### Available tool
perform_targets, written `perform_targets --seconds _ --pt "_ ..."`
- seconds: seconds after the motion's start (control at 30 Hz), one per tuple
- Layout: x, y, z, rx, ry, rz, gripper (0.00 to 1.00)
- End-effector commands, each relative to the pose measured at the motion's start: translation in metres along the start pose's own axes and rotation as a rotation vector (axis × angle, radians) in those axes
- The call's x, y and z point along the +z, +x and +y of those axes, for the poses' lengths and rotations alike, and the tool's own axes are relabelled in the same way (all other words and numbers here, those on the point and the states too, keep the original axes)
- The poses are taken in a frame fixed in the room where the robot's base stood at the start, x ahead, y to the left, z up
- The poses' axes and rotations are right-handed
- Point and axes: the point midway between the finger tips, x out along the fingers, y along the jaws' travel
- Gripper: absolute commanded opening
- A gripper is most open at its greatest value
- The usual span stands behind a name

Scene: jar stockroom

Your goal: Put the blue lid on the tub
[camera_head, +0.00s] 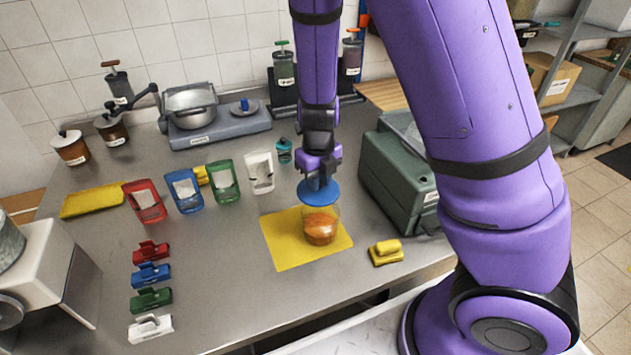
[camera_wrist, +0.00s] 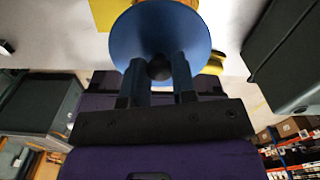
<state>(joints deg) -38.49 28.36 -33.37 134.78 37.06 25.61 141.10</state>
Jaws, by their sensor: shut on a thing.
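The blue lid (camera_head: 318,192) is a round disc with a dark knob under my gripper in the head view. My gripper (camera_head: 319,178) is shut on the lid's knob; the wrist view shows the two fingers (camera_wrist: 160,80) on either side of the knob and the blue lid (camera_wrist: 158,32) beyond them. The clear tub (camera_head: 321,228), with orange contents, stands on a yellow mat (camera_head: 283,243). The lid is at or just above the tub's top in the head view; whether it touches the rim cannot be told. The lid hides most of the tub in the wrist view.
A green-grey machine (camera_head: 398,180) stands close to the right of the tub. A yellow sponge (camera_head: 386,249) lies at the mat's right. Coloured holders (camera_head: 223,182) stand to the left, and coloured clips (camera_head: 151,274) lie front left.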

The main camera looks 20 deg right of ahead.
Motion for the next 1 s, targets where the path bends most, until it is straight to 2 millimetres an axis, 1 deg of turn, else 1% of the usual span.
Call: perform_targets --seconds 0.17,0.7,1.0 --pt "-0.001 0.003 0.0 0.0 0.004 0.001 0.03" --pt "-0.001 0.046 -0.001 0.0 0.005 0.001 0.03" --pt "-0.001 0.061 0.0 0.001 0.005 0.0 0.03"
